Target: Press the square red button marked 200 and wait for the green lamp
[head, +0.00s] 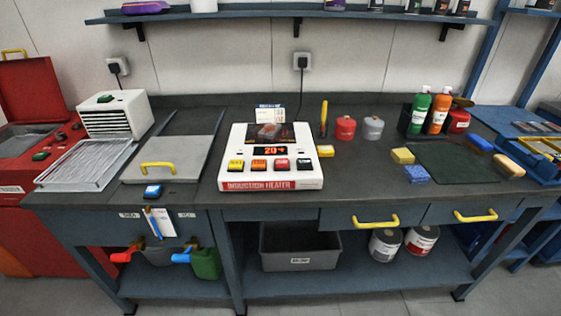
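The white induction heater (229,152) stands on the middle of the workbench, its name in white on a red strip along the front. A row of square buttons runs across its face: a yellow button (236,165), an orange button (259,164), a red button (281,164) and a dark button (304,163). Their markings are too small to read. Above them a display (270,151) shows red digits that seem to start with 20. I cannot make out a lit green lamp. Neither gripper is in view.
Right are red and grey canisters (345,128), sponges and a dark green mat (452,163). The bench front before the heater is clear.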

